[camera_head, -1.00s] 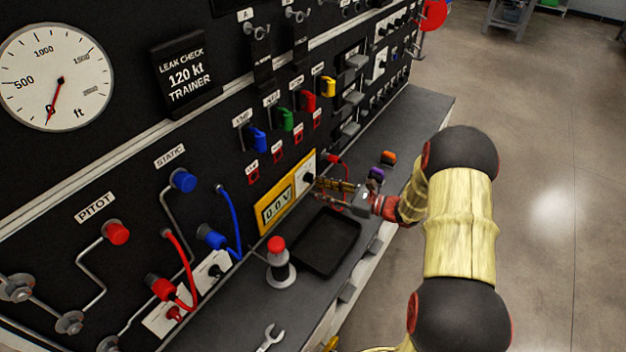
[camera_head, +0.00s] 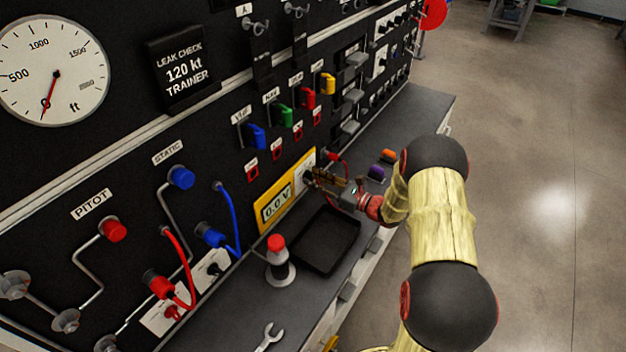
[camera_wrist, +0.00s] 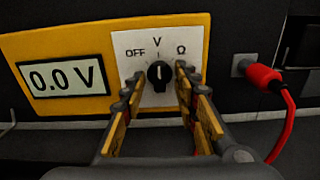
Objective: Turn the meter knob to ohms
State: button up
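The yellow meter (camera_head: 283,193) is set low in the black panel. In the wrist view its display (camera_wrist: 65,79) reads 0.0 V. Its white dial plate carries the marks OFF, V and Ω, and the black knob (camera_wrist: 159,74) has its white line pointing up at V. My gripper (camera_wrist: 158,88) is in front of the dial, with one finger on each side of the knob. The fingers are apart, with a gap showing beside the knob. I cannot tell whether either fingertip touches it. In the head view my gripper (camera_head: 316,178) partly hides the dial.
A red plug with a cable (camera_wrist: 263,77) sits just right of the dial. A black tray (camera_head: 325,241), a red-capped bottle (camera_head: 279,262) and a wrench (camera_head: 269,338) are on the bench. Purple (camera_head: 376,172) and orange (camera_head: 388,156) pieces lie beyond my gripper.

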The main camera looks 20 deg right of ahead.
jog(key=shift+w+a, duration=0.25)
jog(key=shift+w, duration=0.1)
jog(key=shift+c, duration=1.4)
grip_shut()
jog(key=shift+r, duration=0.1)
